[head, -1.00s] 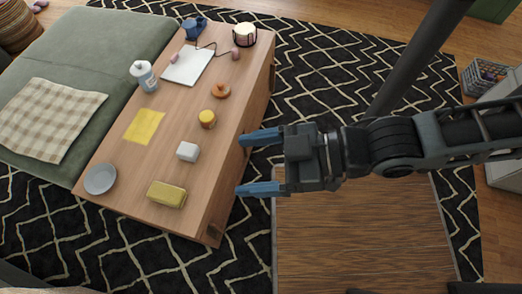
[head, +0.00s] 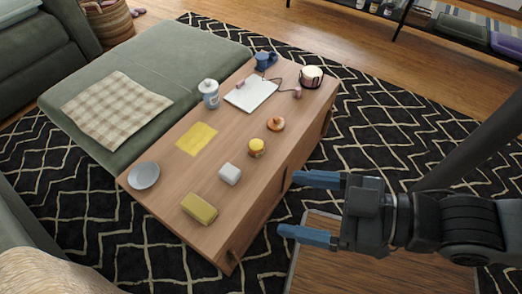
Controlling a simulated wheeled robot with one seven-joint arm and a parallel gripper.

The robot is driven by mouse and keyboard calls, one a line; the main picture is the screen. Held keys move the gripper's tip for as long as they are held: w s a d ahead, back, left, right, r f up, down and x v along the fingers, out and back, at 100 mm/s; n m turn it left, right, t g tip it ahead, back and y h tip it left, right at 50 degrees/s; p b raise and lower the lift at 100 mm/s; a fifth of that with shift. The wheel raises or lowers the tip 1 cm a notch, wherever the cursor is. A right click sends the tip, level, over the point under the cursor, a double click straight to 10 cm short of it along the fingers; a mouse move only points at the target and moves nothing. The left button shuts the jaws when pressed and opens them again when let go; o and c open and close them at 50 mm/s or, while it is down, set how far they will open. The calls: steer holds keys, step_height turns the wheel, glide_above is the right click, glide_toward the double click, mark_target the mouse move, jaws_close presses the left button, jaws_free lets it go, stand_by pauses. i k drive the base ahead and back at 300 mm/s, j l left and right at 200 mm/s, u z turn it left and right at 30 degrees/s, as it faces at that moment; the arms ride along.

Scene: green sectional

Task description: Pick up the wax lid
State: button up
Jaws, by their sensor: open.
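A small round orange-brown piece with a raised knob (head: 276,124) lies on the wooden table, toward its right long edge. It looks most like the wax lid, but I cannot tell for certain at this size. A small yellow-topped jar (head: 256,147) stands just nearer to me, apart from it. My gripper (head: 290,204) is open and empty, its blue fingers pointing left. It shows beside the table's right side, below and right of the round piece in the picture, not touching anything.
The wooden table (head: 188,165) also holds a white cube (head: 229,174), a yellow block (head: 200,209), a grey bowl (head: 144,175), a yellow sheet (head: 197,138), a lidded cup (head: 209,93), a notepad (head: 251,94) and a dark-framed candle holder (head: 311,77). A green sofa seat (head: 160,75) adjoins its left side.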

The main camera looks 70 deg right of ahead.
mark_target(276, 124)
steer(key=z, duration=1.3)
steer(key=k+j+u, duration=0.25)
steer(key=k, duration=0.15)
steer(key=i+l+u, duration=0.35)
steer(key=u, duration=0.15)
steer(key=i+l+u, duration=0.3)
steer(key=l+u, duration=0.15)
